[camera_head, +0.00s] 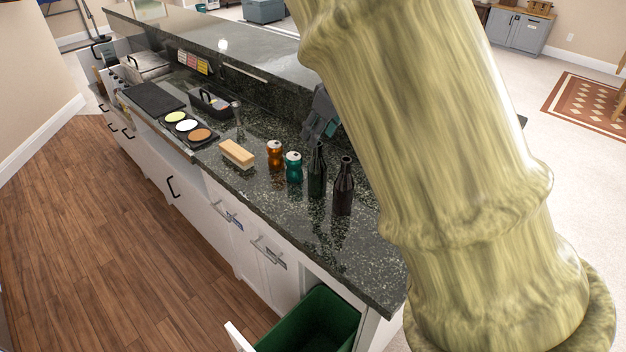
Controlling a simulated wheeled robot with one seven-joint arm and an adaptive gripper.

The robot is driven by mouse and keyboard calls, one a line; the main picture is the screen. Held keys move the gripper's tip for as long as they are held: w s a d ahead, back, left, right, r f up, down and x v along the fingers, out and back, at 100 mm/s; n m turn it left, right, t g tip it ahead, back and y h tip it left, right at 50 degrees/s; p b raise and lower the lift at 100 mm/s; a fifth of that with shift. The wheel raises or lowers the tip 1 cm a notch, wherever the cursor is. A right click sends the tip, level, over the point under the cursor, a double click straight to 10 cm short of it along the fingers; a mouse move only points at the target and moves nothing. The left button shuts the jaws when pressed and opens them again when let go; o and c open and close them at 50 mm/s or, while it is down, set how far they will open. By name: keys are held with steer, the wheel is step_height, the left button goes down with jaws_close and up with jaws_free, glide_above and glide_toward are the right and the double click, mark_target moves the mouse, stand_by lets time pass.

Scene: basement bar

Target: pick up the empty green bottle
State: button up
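A dark green glass bottle (317,174) stands upright on the speckled dark counter (270,205), toward its near right end. A dark brown bottle (343,188) stands close to its right and slightly nearer. Whether either bottle is empty cannot be told. My gripper (320,118), dark grey, shows small above and behind the green bottle, apart from it as far as I can see. Its fingers are too small and partly hidden to tell whether they are open or shut.
A teal bottle (293,167), an orange bottle (275,155) and a tan block (237,153) stand left of the green bottle. The raised bar ledge (235,55) runs behind. An open green bin (318,325) sits below the counter's front edge. The wood floor (100,225) is clear.

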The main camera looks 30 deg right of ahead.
mark_target(319, 144)
steer(key=f, duration=0.2)
steer(key=w+d+f, duration=0.1)
steer(key=f, duration=0.1)
steer(key=shift+a+f+p, duration=0.2)
steer(key=shift+f+p, duration=0.1)
steer(key=shift+f, duration=0.2)
steer(key=shift+x, duration=2.25)
steer(key=shift+s, duration=0.1)
jaws_close()
